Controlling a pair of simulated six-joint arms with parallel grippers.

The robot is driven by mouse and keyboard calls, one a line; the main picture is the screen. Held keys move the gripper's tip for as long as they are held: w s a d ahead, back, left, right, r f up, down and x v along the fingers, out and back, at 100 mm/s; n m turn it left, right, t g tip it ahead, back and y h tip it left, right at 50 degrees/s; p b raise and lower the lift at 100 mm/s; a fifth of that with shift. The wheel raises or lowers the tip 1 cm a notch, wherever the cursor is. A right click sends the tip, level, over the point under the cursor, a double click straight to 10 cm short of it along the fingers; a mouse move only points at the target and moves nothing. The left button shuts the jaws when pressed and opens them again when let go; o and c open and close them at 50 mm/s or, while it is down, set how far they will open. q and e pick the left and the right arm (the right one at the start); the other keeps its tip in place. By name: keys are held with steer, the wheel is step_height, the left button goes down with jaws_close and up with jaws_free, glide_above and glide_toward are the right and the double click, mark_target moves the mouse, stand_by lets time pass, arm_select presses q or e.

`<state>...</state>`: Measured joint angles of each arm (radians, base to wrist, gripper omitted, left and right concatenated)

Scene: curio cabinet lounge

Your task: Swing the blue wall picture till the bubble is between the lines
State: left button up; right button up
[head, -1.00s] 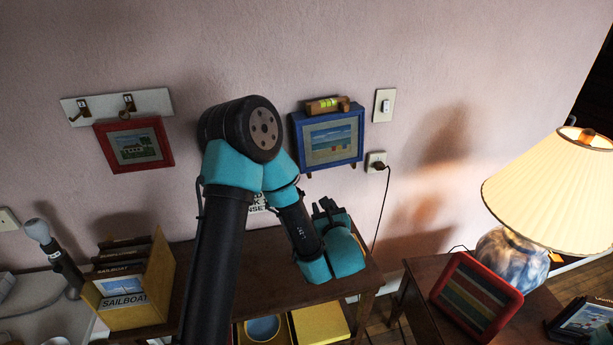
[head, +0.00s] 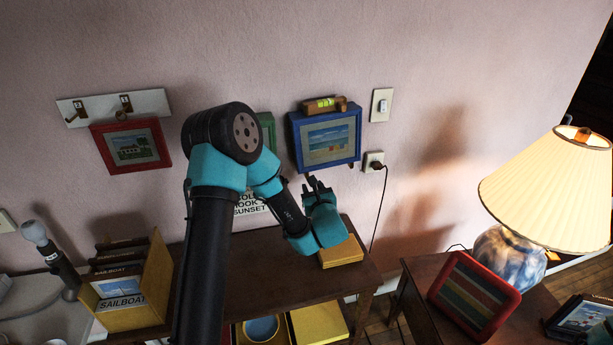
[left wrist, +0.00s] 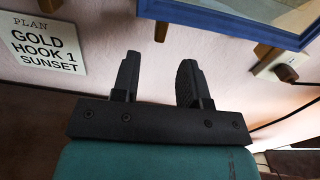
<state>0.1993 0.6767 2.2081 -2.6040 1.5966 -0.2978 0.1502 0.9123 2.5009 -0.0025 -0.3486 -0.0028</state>
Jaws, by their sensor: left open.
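The blue wall picture (head: 297,140) hangs on the wall, showing a beach scene. A wooden level with a yellow-green vial (head: 325,104) sits on its top edge. The bubble's place between the lines is too small to tell. My left gripper (head: 314,182) is just below the picture, fingers pointing up, open and empty. In the left wrist view the two fingers (left wrist: 158,65) stand apart below the blue frame's lower edge (left wrist: 225,28). A short wooden peg (left wrist: 161,31) under the frame lines up with the gap between them. A second peg (left wrist: 262,50) is further right. My right gripper is not in view.
A sign reading "GOLD HOOK 1 SUNSET" (left wrist: 45,45) is left of the gripper. A green frame (head: 267,130) is partly behind my arm. A red picture (head: 101,147) hangs left. A plugged socket (head: 373,162) and switch (head: 381,105) are right. A yellow box (head: 342,253) lies on the shelf below.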

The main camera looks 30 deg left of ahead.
mark_target(306, 175)
arm_select(q)
steer(key=x, duration=0.8)
steer(key=shift+c, duration=0.2)
jaws_close()
